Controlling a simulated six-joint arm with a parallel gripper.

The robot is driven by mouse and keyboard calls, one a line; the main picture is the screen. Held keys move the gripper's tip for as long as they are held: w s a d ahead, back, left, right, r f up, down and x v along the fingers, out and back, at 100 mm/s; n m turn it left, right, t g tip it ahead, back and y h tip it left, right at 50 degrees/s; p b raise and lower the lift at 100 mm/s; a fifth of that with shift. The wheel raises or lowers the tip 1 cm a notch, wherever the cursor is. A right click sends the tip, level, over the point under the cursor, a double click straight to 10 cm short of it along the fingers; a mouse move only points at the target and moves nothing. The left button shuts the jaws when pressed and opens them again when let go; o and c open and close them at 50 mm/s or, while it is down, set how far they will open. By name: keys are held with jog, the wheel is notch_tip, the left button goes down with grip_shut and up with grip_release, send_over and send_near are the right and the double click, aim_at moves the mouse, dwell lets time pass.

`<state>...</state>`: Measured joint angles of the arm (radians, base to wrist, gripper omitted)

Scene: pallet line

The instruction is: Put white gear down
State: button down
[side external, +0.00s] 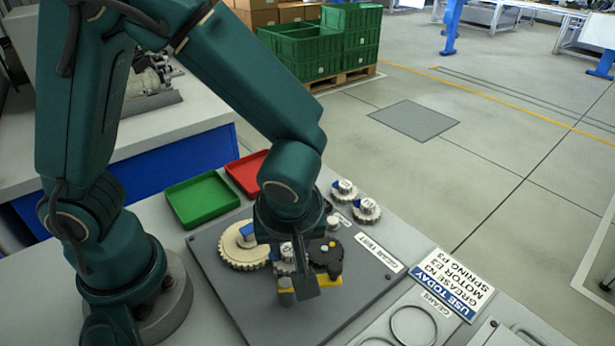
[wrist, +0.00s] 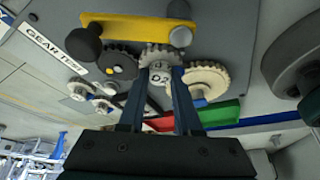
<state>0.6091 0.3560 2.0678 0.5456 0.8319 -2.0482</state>
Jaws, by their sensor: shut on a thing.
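My gripper (wrist: 160,78) is shut on the marked hub of the white gear (wrist: 160,52), a small pale gear with greyish teeth. The white gear sits between a dark gear (wrist: 118,64) and a larger cream gear (wrist: 206,80) at the grey test plate. In the side external view my gripper (side external: 288,262) is low over the plate (side external: 222,283), between the cream gear (side external: 240,250) and the dark gear (side external: 326,254). It partly hides the white gear there. I cannot tell whether the white gear's teeth touch its neighbours or whether it rests fully on the plate.
A yellow bar (side external: 312,284) with round knobs lies at the plate's front. Two small pale gears (side external: 344,190) (side external: 366,211) stand behind the plate. Green (side external: 201,198) and red (side external: 246,172) trays lie beyond it. A sign (side external: 458,285) and rings (side external: 412,324) are at right.

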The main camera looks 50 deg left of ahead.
jog(key=shift+f, duration=0.15)
jog(key=c, duration=0.6)
grip_release()
jog(key=v, duration=1.2)
jog(key=s+a+r+m+t+h, duration=0.1)
jog(key=s+a+m+t+h, duration=0.1)
jog(key=a+m, duration=0.7)
jog(key=m+t+h, duration=0.1)
jog(key=m+h, duration=0.1)
jog(key=m, duration=0.1)
jog(key=shift+s, duration=0.4)
jog(key=shift+r, duration=0.1)
